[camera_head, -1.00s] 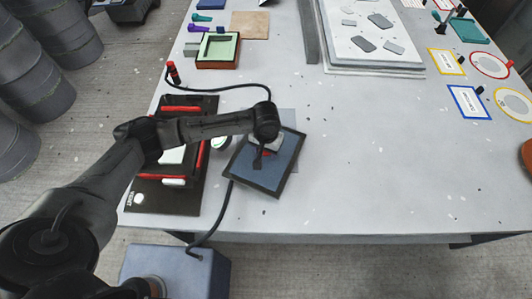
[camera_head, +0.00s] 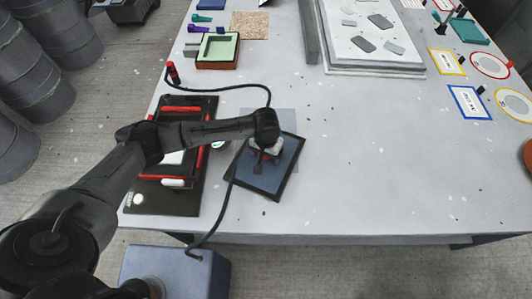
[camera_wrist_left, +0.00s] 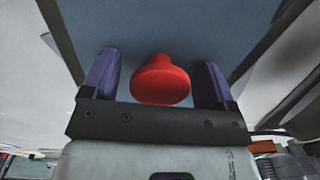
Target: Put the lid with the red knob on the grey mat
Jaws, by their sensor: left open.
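The lid (camera_head: 284,172) is a blue-grey square panel with a black rim. It lies turned at an angle over the grey mat (camera_head: 285,120), covering much of it and overhanging the mat's near side; whether it rests flat is hard to tell. Its red knob shows in the left wrist view (camera_wrist_left: 161,80). My left gripper (camera_wrist_left: 158,70) is open, with one purple finger on each side of the knob and a gap on both sides. In the head view my left gripper (camera_head: 264,153) is over the lid's upper part. My right gripper is not in view.
A black mould box (camera_head: 190,202) with red bars stands left of the lid, under my left arm. A black cable runs by the lid. A green-lined tray (camera_head: 232,61) and a cork square (camera_head: 250,25) are farther back.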

